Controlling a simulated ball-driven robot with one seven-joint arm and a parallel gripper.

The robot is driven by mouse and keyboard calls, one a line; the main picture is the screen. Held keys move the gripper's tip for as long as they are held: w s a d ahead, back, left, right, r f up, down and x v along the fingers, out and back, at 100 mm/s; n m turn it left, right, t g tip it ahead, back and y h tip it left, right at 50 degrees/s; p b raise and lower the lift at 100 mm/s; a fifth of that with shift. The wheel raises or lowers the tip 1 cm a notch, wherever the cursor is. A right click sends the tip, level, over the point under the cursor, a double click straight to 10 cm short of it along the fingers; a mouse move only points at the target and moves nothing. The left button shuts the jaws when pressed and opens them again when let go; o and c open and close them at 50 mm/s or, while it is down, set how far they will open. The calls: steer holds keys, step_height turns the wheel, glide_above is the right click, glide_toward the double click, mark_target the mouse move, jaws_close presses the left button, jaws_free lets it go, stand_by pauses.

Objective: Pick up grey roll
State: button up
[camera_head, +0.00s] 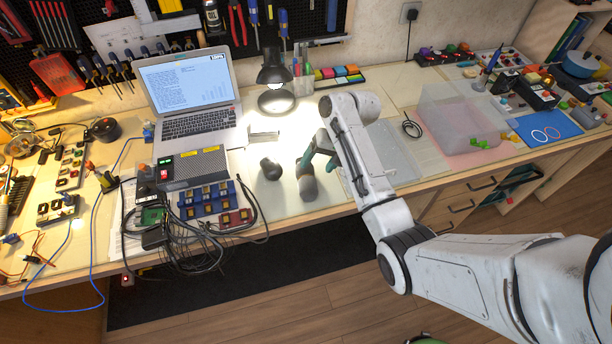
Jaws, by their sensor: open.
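A small grey-brown rounded piece (308,188), which looks like the grey roll, stands on the pale worktop near its front edge. My gripper (316,161) points down just above and behind it, with dark and teal fingers. The jaws are open and the fingers partly overlap the top of the piece in the picture. I cannot tell whether they touch it. A dark, rounded object (270,168) lies a little to the left, apart from the gripper.
A black desk lamp (273,68) and a laptop (187,88) stand behind. Blue-trayed parts (211,201) and loose cables lie to the left. The wooden front edge is close.

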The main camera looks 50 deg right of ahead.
mark_target(310, 175)
steer(key=shift+d+p+x, duration=0.2)
steer(key=shift+p+x, duration=0.1)
steer(key=shift+x, duration=3.1)
steer(key=c, duration=0.9)
